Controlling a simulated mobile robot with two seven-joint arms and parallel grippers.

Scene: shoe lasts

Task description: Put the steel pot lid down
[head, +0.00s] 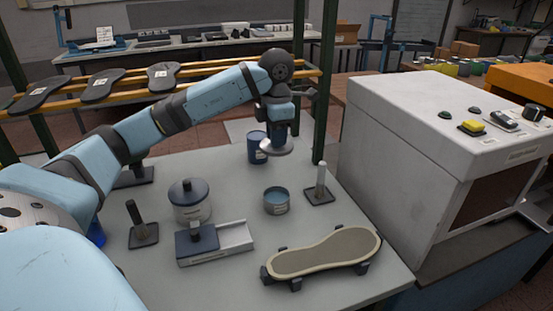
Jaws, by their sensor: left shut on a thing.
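My fingertips are mostly hidden against the lid. My right gripper is out of view.
A dark blue can (256,143) stands just left of the lid. A lidded jar (190,203), a post on a base (320,187) and a shoe-sole form (325,254) share the table (230,291). A large white machine (400,150) bounds the right side.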

